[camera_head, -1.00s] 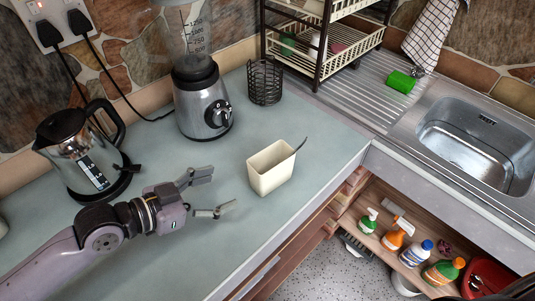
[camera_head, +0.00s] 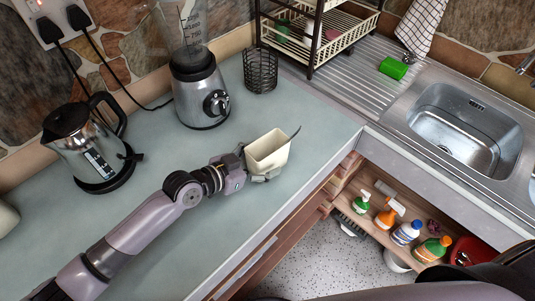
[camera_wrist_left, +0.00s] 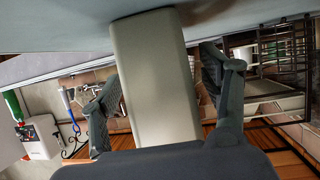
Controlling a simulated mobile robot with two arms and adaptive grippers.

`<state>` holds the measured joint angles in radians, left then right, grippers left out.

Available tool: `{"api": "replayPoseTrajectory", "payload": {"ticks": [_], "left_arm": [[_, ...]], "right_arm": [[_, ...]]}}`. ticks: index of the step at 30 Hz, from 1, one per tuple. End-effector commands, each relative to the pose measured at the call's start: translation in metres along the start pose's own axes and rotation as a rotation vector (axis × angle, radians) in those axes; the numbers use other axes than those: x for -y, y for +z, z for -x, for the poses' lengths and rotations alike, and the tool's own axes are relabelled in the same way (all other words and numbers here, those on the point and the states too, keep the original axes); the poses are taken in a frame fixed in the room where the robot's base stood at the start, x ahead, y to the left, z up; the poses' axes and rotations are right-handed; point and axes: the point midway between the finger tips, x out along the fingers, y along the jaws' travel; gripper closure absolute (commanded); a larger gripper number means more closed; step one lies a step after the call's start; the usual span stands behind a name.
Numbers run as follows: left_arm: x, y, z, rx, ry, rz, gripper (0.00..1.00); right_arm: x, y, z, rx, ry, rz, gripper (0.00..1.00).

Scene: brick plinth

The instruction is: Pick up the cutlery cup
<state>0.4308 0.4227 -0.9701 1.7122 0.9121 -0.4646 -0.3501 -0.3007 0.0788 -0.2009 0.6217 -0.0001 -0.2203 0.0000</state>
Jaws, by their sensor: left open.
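The cutlery cup (camera_head: 268,152) is a cream, tapered container standing upright on the counter, with a dark utensil handle sticking out at its right. My left gripper (camera_head: 253,168) is at the cup's near left side, low by the counter, with one finger on either side of it. In the left wrist view, the cup (camera_wrist_left: 156,75) fills the space between the open fingers of the gripper (camera_wrist_left: 164,92). The fingertips are very near its sides; I cannot tell whether they touch. My right gripper is not in view.
A blender (camera_head: 201,92) and a black wire holder (camera_head: 260,72) stand behind the cup, and a kettle (camera_head: 86,150) stands at the left. A dish rack (camera_head: 325,48) and sink (camera_head: 462,130) are to the right. The counter's front edge is close to the cup.

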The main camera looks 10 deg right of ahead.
Motion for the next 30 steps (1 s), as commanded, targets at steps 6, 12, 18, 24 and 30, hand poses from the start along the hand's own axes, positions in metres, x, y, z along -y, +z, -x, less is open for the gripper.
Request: {"api": "replayPoseTrajectory", "payload": {"ticks": [6,12,18,24,30], "left_arm": [[0.000,-0.002,-0.023,-0.001,0.001,0.001,0.30],[0.001,0.000,-0.024,-0.001,0.000,0.000,0.30],[0.001,0.000,-0.024,-0.001,0.000,0.000,0.39],[0.001,0.000,-0.024,-0.001,0.000,0.000,0.53],[0.001,0.000,-0.024,0.000,0.000,0.000,0.66]], "right_arm": [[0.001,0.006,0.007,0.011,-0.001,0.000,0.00],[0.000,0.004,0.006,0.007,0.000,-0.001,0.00],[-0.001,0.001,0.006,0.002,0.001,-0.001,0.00],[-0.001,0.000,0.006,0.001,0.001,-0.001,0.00],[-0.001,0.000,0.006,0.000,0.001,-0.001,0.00]]}}
